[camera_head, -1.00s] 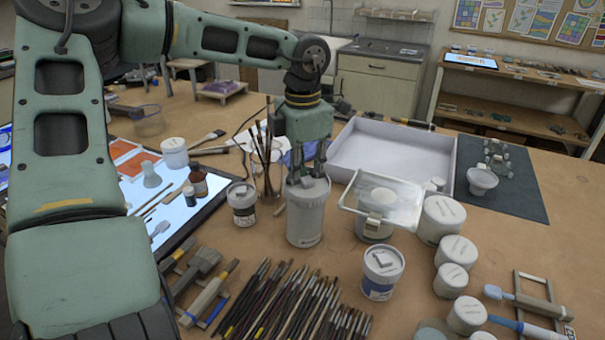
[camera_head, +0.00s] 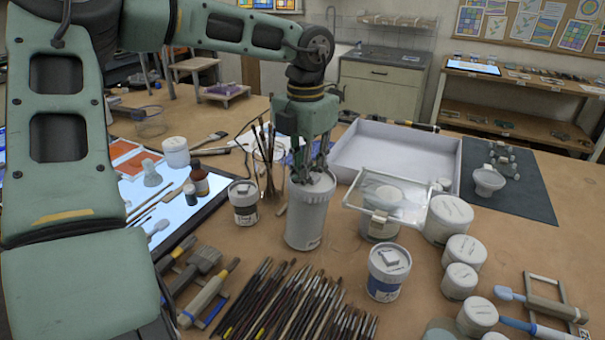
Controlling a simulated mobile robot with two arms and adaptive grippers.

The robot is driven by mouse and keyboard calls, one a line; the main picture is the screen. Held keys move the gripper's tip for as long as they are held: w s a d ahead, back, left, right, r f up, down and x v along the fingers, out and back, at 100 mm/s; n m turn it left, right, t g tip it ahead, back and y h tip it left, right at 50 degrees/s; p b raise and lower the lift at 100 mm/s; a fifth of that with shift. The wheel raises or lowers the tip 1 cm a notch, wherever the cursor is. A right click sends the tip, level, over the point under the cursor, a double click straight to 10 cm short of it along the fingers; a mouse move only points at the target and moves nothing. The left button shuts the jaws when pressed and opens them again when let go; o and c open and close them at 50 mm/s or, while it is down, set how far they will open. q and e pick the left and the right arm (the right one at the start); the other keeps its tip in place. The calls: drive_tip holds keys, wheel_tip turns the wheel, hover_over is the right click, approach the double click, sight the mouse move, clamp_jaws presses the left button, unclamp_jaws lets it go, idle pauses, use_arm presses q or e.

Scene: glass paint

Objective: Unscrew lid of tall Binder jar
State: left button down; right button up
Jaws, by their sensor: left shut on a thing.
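The tall white jar (camera_head: 307,222) stands upright on the workbench near the middle of the view. Its pale lid (camera_head: 318,186) sits on top. My left gripper (camera_head: 312,174) points down from above with its fingers shut on the lid. The fingers hide part of the lid, so I cannot tell whether the lid has turned or lifted on the jar. My right gripper is not in view.
A small labelled jar (camera_head: 244,203) and a glass of brushes (camera_head: 270,176) stand to the left. A clear-lidded container (camera_head: 388,204) and a blue-labelled jar (camera_head: 388,272) stand to the right. Many brushes (camera_head: 295,305) lie in front. A white tray (camera_head: 440,144) lies behind.

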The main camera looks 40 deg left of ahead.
use_arm(q)
drive_tip(key=shift+d+f, duration=0.1)
drive_tip(key=shift+f, duration=0.3)
drive_tip(key=c, duration=1.5)
unclamp_jaws()
drive_tip(key=shift+w, duration=0.2)
drive_tip(key=shift+c, duration=0.2)
drive_tip(key=shift+w, duration=0.1)
drive_tip(key=o, duration=0.7)
drive_tip(key=shift+w+r, duration=0.1)
drive_tip(key=shift+r, duration=0.1)
drive_tip(key=shift+r+p, duration=2)
drive_tip(key=shift+r, duration=1)
